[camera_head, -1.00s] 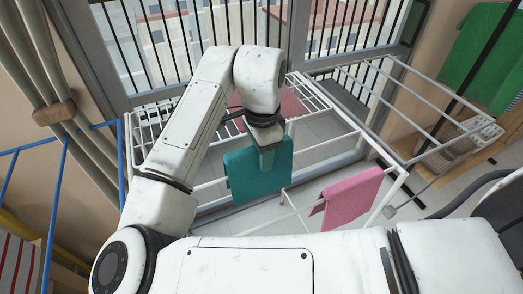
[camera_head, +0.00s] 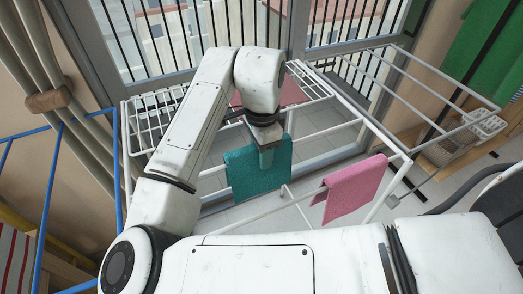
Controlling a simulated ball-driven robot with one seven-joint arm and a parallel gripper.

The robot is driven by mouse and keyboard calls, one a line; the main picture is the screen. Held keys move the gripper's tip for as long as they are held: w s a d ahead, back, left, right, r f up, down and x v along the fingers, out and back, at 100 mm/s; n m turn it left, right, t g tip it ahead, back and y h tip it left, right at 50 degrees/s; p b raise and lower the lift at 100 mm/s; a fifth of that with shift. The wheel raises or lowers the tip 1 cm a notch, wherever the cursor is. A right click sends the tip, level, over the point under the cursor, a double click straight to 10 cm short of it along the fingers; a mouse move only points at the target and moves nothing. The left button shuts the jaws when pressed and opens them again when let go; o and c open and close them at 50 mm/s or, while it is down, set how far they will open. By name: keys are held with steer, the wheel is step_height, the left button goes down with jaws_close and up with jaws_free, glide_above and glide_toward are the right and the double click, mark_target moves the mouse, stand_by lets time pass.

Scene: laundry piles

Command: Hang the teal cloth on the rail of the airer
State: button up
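The teal cloth (camera_head: 257,176) hangs down below my gripper (camera_head: 267,152), between the back and front rails of the white airer (camera_head: 370,128). My gripper points down with its fingers at the cloth's top edge and appears shut on it. The near front rail (camera_head: 260,214) of the airer runs just below and in front of the cloth. Whether the cloth touches a rail cannot be told. My arm hides part of the airer's left side.
A pink cloth (camera_head: 351,188) hangs on the front rail to the right. A dark red cloth (camera_head: 290,94) lies on the back rails, partly behind my arm. A blue frame (camera_head: 58,165) stands at left. Green cloth (camera_head: 487,50) hangs at upper right.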

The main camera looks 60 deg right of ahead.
steer(key=o, duration=0.5)
steer(key=shift+r, duration=0.1)
step_height(320, 180, up, 11)
steer(key=shift+f+p, duration=0.2)
steer(key=shift+p, duration=0.2)
steer(key=shift+s+f, duration=0.1)
